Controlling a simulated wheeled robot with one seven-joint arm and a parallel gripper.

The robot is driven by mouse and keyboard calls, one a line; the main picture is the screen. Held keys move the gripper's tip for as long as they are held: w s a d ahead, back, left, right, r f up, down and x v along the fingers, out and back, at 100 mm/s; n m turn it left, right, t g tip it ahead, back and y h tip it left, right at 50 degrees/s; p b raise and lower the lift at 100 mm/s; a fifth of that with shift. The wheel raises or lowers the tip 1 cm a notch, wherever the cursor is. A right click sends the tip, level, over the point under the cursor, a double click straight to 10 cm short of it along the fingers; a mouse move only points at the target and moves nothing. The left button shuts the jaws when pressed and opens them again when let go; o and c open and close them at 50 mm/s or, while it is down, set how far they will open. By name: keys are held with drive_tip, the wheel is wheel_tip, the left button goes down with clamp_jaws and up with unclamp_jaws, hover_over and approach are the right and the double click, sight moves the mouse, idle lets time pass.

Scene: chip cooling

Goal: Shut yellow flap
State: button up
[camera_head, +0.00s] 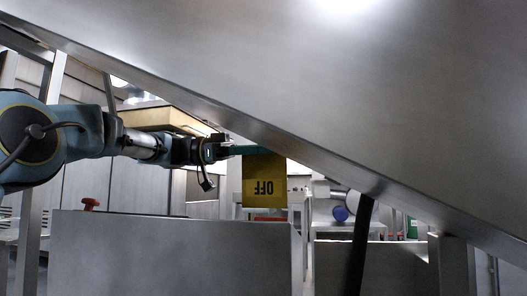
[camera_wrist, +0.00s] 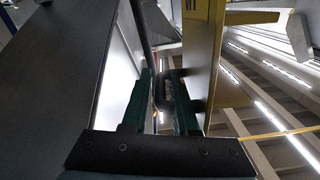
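The yellow flap (camera_head: 265,181), marked OFF upside down, hangs below the sloping metal hood in the head view. In the wrist view the yellow flap (camera_wrist: 201,50) stands nearly edge-on, just right of my fingers. My gripper (camera_head: 243,150) reaches from the left to the flap's top edge. In the wrist view my gripper (camera_wrist: 160,80) has its two green fingers apart, with a dark bar showing in the gap. I cannot tell whether the right finger touches the flap. The hood hides part of the flap's upper right side.
The sloping metal hood (camera_head: 330,90) fills the upper right, close above my gripper. A metal panel (camera_head: 180,250) stands below my arm, with a red knob (camera_head: 91,203) at its left. A dark post (camera_head: 359,245) stands right of the flap.

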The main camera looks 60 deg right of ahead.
clamp_jaws()
idle(1.5)
